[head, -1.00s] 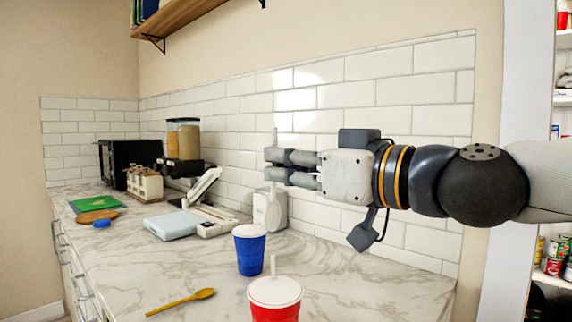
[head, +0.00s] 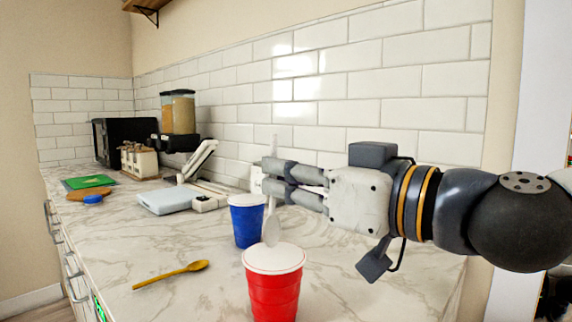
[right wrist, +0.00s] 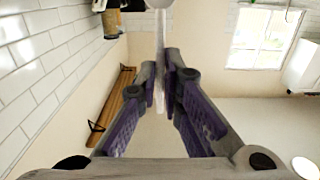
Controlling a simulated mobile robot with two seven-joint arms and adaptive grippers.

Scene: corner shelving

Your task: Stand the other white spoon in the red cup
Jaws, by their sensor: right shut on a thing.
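The red cup (head: 275,292) stands upright on the counter, its white inside facing up. In the right wrist view the spoon (right wrist: 160,45) runs between the fingertips (right wrist: 164,82). Another white spoon cannot be made out separately now. My left gripper is not in view.
A blue cup (head: 247,226) stands close behind and left of the red cup. A yellow spoon (head: 172,275) lies on the counter (head: 130,225) to the left. A white scale-like device (head: 168,201) sits farther back. The tiled wall is behind my right arm.

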